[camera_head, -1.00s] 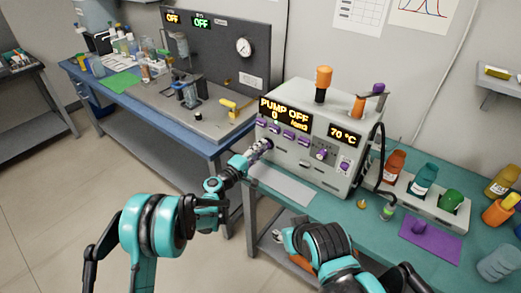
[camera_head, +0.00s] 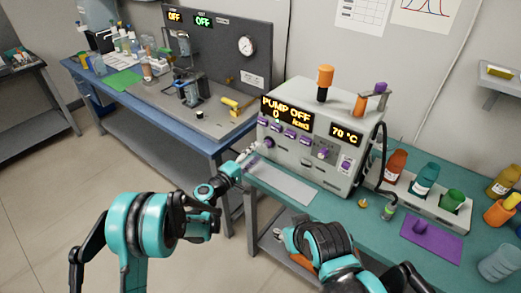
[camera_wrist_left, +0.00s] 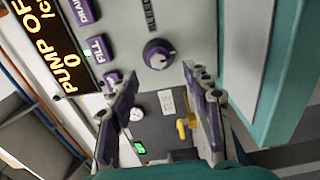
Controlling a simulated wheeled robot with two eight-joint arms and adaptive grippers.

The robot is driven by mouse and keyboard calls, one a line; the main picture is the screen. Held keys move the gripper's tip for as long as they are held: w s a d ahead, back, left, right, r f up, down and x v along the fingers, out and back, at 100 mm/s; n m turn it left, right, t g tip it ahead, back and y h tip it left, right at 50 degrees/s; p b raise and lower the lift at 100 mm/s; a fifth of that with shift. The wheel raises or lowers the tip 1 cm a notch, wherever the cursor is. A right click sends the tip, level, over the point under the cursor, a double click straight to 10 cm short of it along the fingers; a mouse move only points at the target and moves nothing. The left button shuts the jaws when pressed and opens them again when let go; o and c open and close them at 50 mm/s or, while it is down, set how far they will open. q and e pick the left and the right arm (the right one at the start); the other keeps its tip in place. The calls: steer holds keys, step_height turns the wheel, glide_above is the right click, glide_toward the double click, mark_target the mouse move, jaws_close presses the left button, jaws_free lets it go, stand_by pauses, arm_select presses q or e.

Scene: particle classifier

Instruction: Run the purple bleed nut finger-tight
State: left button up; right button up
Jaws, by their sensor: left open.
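The purple bleed nut (camera_head: 268,143) is the round knob low on the left of the grey pump unit's front (camera_head: 310,160). In the left wrist view the purple knob (camera_wrist_left: 157,54) has a pale pointer mark and sits beyond the fingertips. My left gripper (camera_head: 248,153) is open and empty, just left of the nut and apart from it. Its two fingers (camera_wrist_left: 162,85) are spread wide in the wrist view. My right arm is at the bottom centre, low before the bench. Its gripper (camera_head: 284,238) shows only small, and its jaws cannot be made out.
The pump display (camera_head: 286,114) reads PUMP OFF and 0. Purple buttons (camera_head: 289,133) sit above the nut. A pale mat (camera_head: 283,184) lies before the unit. Bottles (camera_head: 426,178) and a purple pad (camera_head: 432,239) are to the right. A blue bench (camera_head: 150,95) stands left.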

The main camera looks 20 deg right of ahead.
arm_select(q)
steer(key=v, duration=0.7)
steer(key=shift+s+a, duration=0.25)
steer(key=shift+a, duration=0.05)
steer(key=s+a+r+m+g+y, duration=0.2)
steer(key=s+a+r+m+y, duration=0.35)
steer(key=s+a, duration=0.4)
steer(key=s+a+f+m+g+y, duration=0.2)
steer(key=s+a+y, duration=0.6)
steer(key=s+a, duration=1)
steer(key=shift+s+a+y, duration=0.35)
steer(key=shift+s+a, duration=0.05)
steer(key=shift+s, duration=0.55)
steer(key=shift+f, duration=0.1)
